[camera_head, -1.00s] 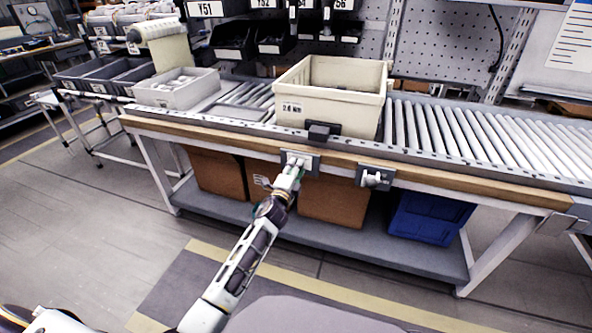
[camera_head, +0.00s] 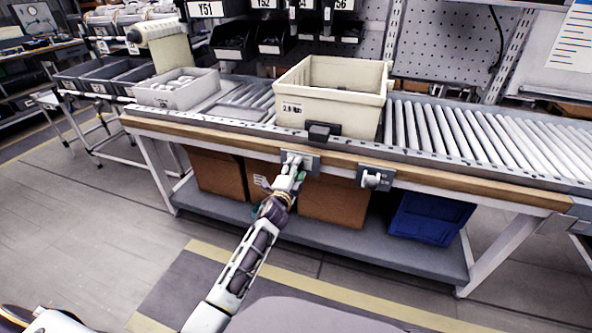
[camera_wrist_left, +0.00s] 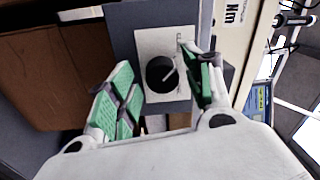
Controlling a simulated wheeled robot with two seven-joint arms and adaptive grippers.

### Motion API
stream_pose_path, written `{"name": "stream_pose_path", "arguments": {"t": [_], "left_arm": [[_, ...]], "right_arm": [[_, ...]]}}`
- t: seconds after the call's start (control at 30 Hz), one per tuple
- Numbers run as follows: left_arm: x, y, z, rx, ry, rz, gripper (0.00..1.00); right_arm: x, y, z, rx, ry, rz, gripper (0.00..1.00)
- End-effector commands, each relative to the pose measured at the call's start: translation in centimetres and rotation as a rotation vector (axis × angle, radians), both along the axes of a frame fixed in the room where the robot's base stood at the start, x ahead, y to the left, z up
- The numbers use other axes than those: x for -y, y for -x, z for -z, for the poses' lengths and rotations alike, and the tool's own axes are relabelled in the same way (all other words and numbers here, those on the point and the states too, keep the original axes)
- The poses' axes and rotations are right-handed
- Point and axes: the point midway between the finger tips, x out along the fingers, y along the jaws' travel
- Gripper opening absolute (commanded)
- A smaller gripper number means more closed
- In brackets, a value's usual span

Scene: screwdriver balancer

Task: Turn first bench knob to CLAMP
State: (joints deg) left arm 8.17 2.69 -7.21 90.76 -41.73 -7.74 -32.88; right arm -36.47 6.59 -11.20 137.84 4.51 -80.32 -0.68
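The first bench knob is a round black knob (camera_wrist_left: 161,75) with a light pointer line, on a pale plate (camera_wrist_left: 150,45) in the left wrist view. The pointer slants toward the upper right there. In the head view my left gripper (camera_head: 290,172) is at the left panel (camera_head: 311,161) on the bench's front edge and hides most of this knob. My right gripper is not in view.
A second knob (camera_head: 372,180) sits to the right on the same wooden edge (camera_head: 450,185). A cream bin (camera_head: 330,108) stands on the roller conveyor (camera_head: 460,130) above. A small black block (camera_head: 319,132) is just above the left panel. Brown boxes (camera_head: 335,200) and a blue crate (camera_head: 430,218) are below.

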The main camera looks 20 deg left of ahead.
Motion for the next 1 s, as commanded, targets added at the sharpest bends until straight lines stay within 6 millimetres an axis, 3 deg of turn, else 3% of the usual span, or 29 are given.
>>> {"name": "stream_pose_path", "arguments": {"t": [0.53, 1.0], "left_arm": [[0.1, 0.5, -0.1, 0.002, -0.001, 0.001, 0.54], [-0.1, 4.1, 0.2, 0.001, -0.002, 0.002, 0.54]], "right_arm": [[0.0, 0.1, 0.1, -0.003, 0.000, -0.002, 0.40], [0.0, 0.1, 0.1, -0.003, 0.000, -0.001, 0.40]]}}
